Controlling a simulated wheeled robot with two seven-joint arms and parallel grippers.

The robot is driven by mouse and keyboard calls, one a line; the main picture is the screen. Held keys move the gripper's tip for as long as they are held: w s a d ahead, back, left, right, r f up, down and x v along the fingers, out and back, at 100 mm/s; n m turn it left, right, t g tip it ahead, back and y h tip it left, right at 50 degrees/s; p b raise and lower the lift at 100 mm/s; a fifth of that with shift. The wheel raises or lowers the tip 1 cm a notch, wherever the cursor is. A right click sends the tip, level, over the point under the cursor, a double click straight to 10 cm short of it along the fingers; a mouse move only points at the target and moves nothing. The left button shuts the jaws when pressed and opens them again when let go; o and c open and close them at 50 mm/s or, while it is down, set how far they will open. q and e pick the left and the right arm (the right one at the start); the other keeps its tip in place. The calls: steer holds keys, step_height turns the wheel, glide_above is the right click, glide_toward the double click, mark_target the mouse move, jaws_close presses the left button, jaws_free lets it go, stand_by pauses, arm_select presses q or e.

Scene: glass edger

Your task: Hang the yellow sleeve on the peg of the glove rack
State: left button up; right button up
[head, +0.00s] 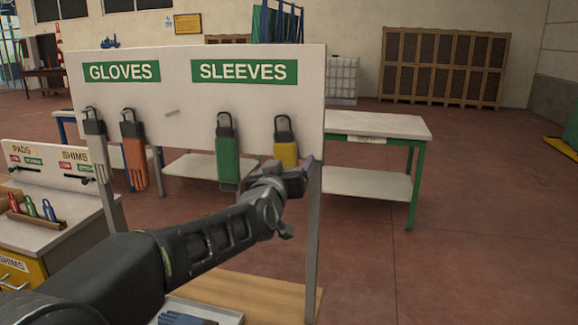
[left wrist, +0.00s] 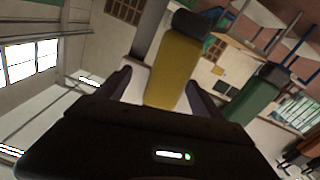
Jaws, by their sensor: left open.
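The glove rack is a white board (head: 178,73) with green GLOVES and SLEEVES labels, in the head view. The yellow sleeve (head: 287,153) hangs upright by its dark loop at the board's right end, under SLEEVES; its peg is hard to make out. My left gripper (head: 294,173) is at the sleeve's lower part, which it partly hides in the head view. In the left wrist view the yellow sleeve (left wrist: 172,68) shows between the two open fingers, with gaps on both sides. A bare peg (head: 172,113) sticks out left of the green sleeve (head: 227,155). My right gripper is not in view.
A grey glove (head: 97,145) and an orange glove (head: 134,155) hang on the left of the board. A white-topped table (head: 385,125) stands behind. A dark blue glove (head: 183,319) lies in a tray at the bottom. The floor at right is clear.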

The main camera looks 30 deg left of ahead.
arm_select(q)
steer(key=shift+s+d+f+b, duration=0.1)
steer(key=shift+s+d+b, duration=0.1)
steer(key=shift+s+b, duration=0.25)
steer(key=b+v, duration=0.2)
steer(key=v, duration=0.5)
steer(key=shift+w+a, duration=0.1)
